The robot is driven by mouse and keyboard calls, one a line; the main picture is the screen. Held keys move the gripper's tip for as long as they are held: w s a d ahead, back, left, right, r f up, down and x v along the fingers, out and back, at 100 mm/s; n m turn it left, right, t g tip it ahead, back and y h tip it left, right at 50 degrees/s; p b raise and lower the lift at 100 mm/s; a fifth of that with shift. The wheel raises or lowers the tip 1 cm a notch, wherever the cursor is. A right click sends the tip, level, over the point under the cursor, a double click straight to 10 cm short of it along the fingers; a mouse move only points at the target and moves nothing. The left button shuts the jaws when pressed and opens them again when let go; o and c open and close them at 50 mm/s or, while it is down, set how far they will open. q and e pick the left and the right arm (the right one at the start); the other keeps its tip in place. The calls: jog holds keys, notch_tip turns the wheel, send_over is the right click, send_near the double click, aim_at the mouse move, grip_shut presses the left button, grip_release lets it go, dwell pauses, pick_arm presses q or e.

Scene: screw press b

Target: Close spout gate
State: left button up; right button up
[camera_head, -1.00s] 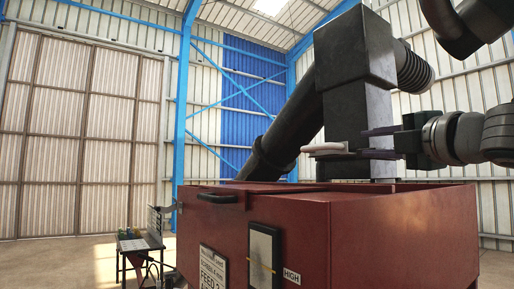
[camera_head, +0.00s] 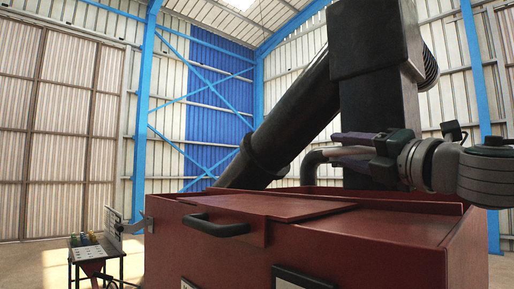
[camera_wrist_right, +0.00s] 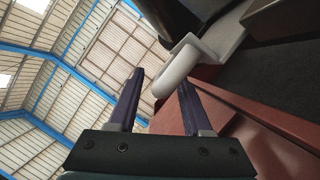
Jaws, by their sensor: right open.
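The spout gate shows a pale grey handle and plate (camera_wrist_right: 225,38) in the right wrist view, below the dark spout (camera_head: 368,45). The rounded end of its handle (camera_wrist_right: 176,74) lies between the fingertips of my right gripper (camera_wrist_right: 161,82), nearer the right finger. The jaws are open with gaps to the handle. In the head view, my right gripper (camera_head: 340,146) comes in from the right at the spout. Its purple finger and body hide most of the gate there. My left gripper is not in view.
A red hopper box (camera_head: 345,240) with a lid and black handle (camera_head: 215,225) fills the foreground below the gripper. A thick dark slanted tube (camera_head: 285,130) and a curved pipe (camera_head: 308,165) stand behind. A small table (camera_head: 95,250) is at far left.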

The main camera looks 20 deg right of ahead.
jog(key=shift+w+r, duration=0.1)
jog(key=shift+w, duration=0.35)
jog(key=shift+s, duration=0.1)
jog(key=shift+c, duration=0.4)
grip_shut()
dwell(0.6)
